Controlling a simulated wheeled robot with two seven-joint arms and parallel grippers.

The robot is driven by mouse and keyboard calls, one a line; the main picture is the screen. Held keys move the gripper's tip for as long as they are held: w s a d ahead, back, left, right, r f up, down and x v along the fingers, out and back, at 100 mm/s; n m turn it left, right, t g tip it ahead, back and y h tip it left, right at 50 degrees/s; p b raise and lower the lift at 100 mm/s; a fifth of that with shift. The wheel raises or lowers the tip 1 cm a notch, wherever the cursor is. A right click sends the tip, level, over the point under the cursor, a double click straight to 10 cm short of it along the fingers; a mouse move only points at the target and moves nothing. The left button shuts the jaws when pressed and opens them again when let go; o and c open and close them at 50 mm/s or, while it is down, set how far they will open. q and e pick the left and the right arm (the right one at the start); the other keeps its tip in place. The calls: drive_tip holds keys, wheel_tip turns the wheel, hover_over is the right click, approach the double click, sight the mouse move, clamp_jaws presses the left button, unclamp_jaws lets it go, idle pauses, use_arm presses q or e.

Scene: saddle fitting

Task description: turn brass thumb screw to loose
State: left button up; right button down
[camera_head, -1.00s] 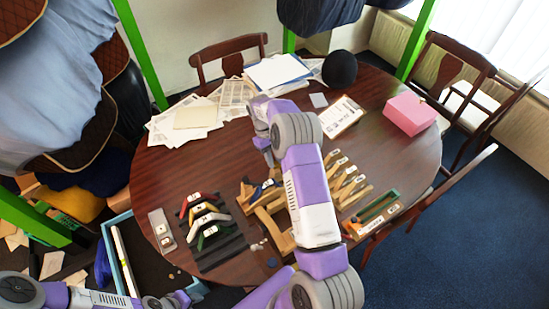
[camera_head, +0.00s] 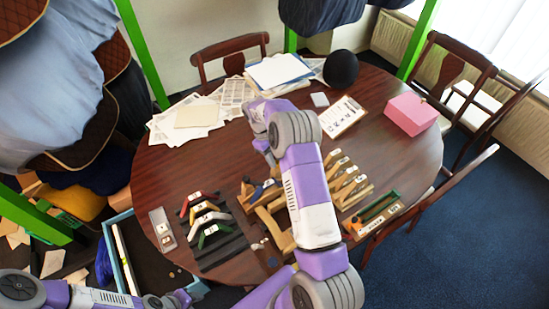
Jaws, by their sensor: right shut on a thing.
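A wooden fixture (camera_head: 268,222) stands at the near middle of the round table, partly behind my right arm. My right gripper (camera_head: 273,175) points down over the back of this fixture, largely hidden by my own wrist and forearm. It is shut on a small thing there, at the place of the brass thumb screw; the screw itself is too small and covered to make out. My left arm lies low at the bottom left, and its fingertips cannot be made out.
Several coloured saddle-like pieces (camera_head: 208,218) stand left of the fixture, beside a grey tray (camera_head: 162,229). Wooden pieces (camera_head: 345,185) and a green-edged holder (camera_head: 378,206) lie right. Papers, a clipboard (camera_head: 342,117), a black ball (camera_head: 341,69) and a pink box (camera_head: 411,113) are farther back.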

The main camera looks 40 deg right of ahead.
drive_tip(key=c, duration=0.9)
unclamp_jaws()
drive_tip(key=v, duration=0.7)
drive_tip(key=shift+r, duration=0.3)
drive_tip(key=shift+w, duration=0.1)
